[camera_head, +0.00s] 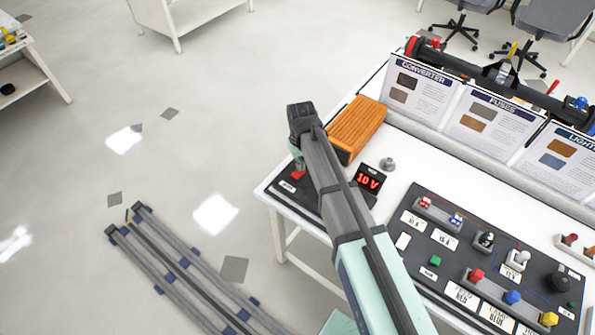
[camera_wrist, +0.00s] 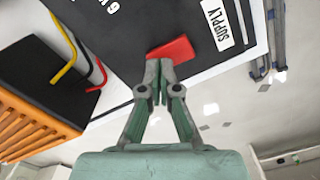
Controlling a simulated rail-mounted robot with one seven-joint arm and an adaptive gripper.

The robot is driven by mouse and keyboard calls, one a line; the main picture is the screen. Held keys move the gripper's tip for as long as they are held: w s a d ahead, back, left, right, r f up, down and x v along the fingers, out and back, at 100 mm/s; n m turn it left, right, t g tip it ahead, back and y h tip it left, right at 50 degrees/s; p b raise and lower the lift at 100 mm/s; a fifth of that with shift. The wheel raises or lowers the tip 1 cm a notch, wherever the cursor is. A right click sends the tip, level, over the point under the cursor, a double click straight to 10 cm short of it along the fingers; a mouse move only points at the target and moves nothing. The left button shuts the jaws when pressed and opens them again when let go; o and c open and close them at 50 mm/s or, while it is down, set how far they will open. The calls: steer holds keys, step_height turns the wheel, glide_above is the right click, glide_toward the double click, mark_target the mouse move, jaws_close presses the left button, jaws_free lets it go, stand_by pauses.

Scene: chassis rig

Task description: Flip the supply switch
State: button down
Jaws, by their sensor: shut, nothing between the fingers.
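The supply switch is a red rocker or lever (camera_wrist: 172,50) beside the white "SUPPLY" label (camera_wrist: 222,24) on a dark panel (camera_wrist: 190,18). In the head view a red part of the switch (camera_head: 298,175) shows just below my gripper (camera_head: 296,160). The panel's label (camera_head: 287,187) lies to its left. In the wrist view my gripper (camera_wrist: 159,78) is shut and empty. Its fingertips are right at the near edge of the red switch. I cannot tell whether they touch it. My arm hides part of the panel in the head view.
An orange ribbed box (camera_head: 357,124) stands behind the panel; red and yellow leads (camera_wrist: 65,70) are close to the gripper's left side. A "10 V" display (camera_head: 369,181), a knob (camera_head: 388,164) and a dark component board (camera_head: 470,255) are to the right. Open floor lies left.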

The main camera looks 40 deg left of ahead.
steer(key=shift+r+p, duration=1.4)
steer(key=shift+r, duration=1.45)
